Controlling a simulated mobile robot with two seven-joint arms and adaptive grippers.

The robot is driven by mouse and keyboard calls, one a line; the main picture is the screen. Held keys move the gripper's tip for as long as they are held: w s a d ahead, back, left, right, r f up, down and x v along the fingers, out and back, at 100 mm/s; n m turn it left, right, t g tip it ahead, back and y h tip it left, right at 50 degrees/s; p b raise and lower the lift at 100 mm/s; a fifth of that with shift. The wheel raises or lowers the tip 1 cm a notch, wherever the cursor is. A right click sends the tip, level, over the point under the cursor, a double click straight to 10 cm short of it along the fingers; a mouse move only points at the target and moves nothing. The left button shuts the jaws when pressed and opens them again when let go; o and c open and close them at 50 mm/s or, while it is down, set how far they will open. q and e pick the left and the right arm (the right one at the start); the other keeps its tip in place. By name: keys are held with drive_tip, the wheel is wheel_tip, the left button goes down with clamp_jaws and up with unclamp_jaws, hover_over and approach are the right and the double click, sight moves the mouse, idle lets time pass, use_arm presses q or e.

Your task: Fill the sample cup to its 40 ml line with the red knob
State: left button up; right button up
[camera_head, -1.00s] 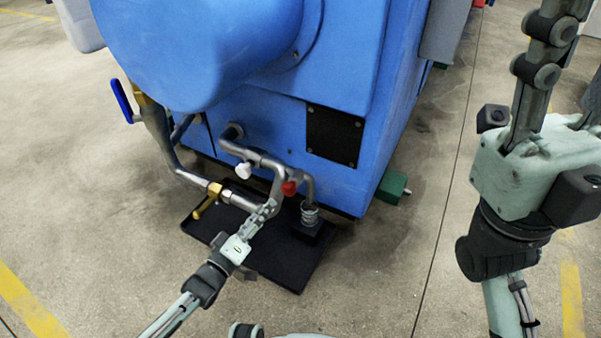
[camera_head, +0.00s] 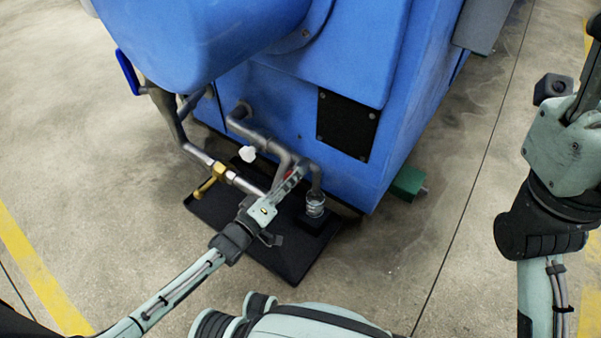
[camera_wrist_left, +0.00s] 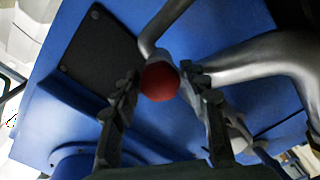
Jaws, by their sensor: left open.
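The red knob (camera_wrist_left: 159,81) sits on a grey pipe and shows between the two spread fingers of my left gripper (camera_wrist_left: 160,92) in the left wrist view. In the head view my left gripper (camera_head: 291,181) covers most of the knob. The left gripper is open around the knob, and I cannot tell whether either finger touches it. The clear sample cup (camera_head: 315,204) stands on a small dark block under the pipe's downturned end. Its lines and liquid level are too small to read. My right arm is at the right edge, its gripper fingers mostly cut off.
A white knob (camera_head: 247,153) sits on the pipe left of the red one. A brass valve (camera_head: 211,182) and a blue lever (camera_head: 127,72) are further left. A black tray (camera_head: 275,262) lies below, before the blue machine (camera_head: 268,112). A green block (camera_head: 407,183) is right.

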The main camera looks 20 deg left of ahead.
use_arm(q)
drive_tip(key=shift+w+d, duration=0.1)
drive_tip(key=shift+w, duration=0.2)
drive_tip(key=shift+s, duration=0.1)
drive_tip(key=c, duration=0.9)
